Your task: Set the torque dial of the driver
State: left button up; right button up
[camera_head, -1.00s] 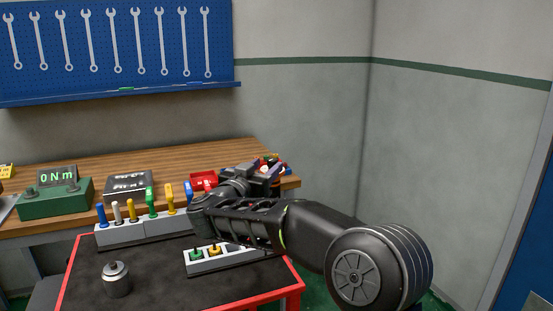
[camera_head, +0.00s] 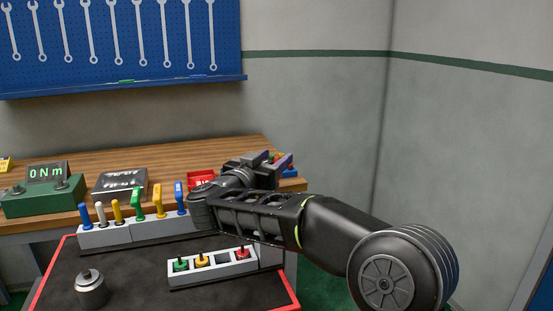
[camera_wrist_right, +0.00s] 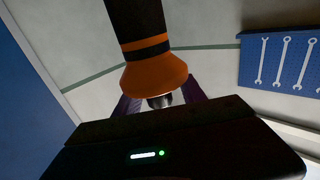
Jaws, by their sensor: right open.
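In the head view my right gripper (camera_head: 272,160) is over the right end of the wooden bench, its fingers pointing away toward the back right. It is open. In the right wrist view an orange and black tool (camera_wrist_right: 152,72), which looks like the driver, shows between the two purplish fingers of the gripper (camera_wrist_right: 160,102). A small dark tip of it lies between them; I cannot tell whether they touch it. No dial marks can be made out on it. In the head view the arm and gripper hide it. My left gripper is not in view.
A green box reading "0Nm" (camera_head: 46,173), a dark display box (camera_head: 120,184) and a red bin (camera_head: 201,179) stand on the bench (camera_head: 160,158). In front, a red-edged black cart top holds a rack of coloured handles (camera_head: 104,236), a knob block (camera_head: 212,263) and a metal cylinder (camera_head: 91,288).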

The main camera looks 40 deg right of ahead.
jog(key=shift+c, duration=0.5)
grip_shut()
